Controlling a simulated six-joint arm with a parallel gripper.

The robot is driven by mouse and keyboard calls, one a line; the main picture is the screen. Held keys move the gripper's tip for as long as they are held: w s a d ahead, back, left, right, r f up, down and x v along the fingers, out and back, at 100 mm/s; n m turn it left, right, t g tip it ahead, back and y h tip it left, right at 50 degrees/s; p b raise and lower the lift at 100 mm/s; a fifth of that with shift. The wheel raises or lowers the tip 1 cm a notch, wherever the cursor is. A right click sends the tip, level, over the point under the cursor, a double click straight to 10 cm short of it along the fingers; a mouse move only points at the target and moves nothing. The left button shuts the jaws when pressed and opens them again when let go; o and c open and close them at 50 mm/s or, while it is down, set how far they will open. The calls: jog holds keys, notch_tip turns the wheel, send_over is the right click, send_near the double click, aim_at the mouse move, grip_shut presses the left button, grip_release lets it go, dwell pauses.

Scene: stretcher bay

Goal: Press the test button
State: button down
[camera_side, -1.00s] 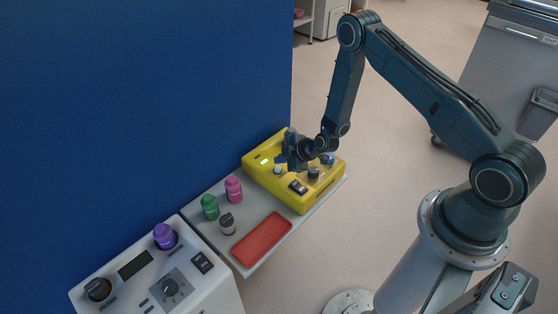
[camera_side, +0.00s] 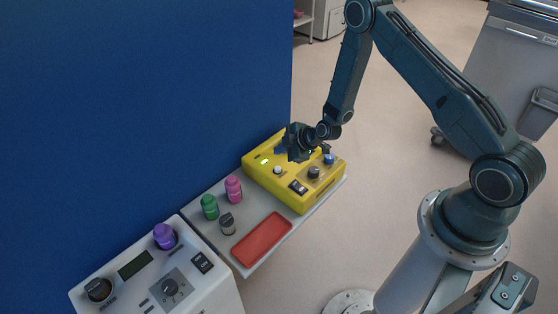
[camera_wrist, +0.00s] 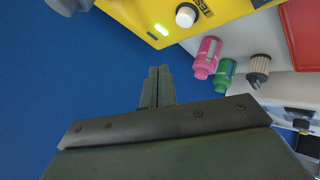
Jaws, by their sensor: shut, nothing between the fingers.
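The yellow box (camera_side: 256,171) stands at the far end of the grey shelf. Its white round test button (camera_side: 277,170) shows on the top face, and a green light (camera_side: 264,161) glows near it. In the wrist view the white button (camera_wrist: 186,15) sits beside a "TEST" label (camera_wrist: 204,8), with the lit green light (camera_wrist: 161,29) close by. My gripper (camera_side: 283,150) is above the box, apart from the button. In the wrist view my gripper's fingertips (camera_wrist: 159,70) are together and empty, with the button beyond them.
The box also has a dark knob (camera_side: 314,172), a blue knob (camera_side: 329,158) and a switch (camera_side: 298,187). Pink (camera_side: 233,188) and green (camera_side: 209,206) bottles, a grey-capped item (camera_side: 227,223) and a red tray (camera_side: 262,239) lie nearer. A blue wall (camera_side: 140,90) stands behind.

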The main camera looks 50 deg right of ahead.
dwell(0.4)
jog(key=shift+r, duration=3)
jog(key=s+a+r+m+g, duration=0.15)
jog(key=s+r, duration=0.35)
jog(key=r, duration=0.8)
jog(key=s+a+r+m+g, duration=0.1)
jog(key=s+a+r+m, duration=0.15)
jog(key=s+r, duration=0.65)
jog(key=s+r+m+h, duration=0.1)
jog(key=s+r+m, duration=0.2)
jog(key=s, duration=0.6)
jog(key=s+r+m+h, duration=0.1)
jog(key=s+r+m, duration=0.3)
jog(key=s+r, duration=0.4)
jog(key=shift+s+r+g, duration=0.25)
jog(key=shift+s+g, duration=0.2)
jog(key=shift+s, duration=0.8)
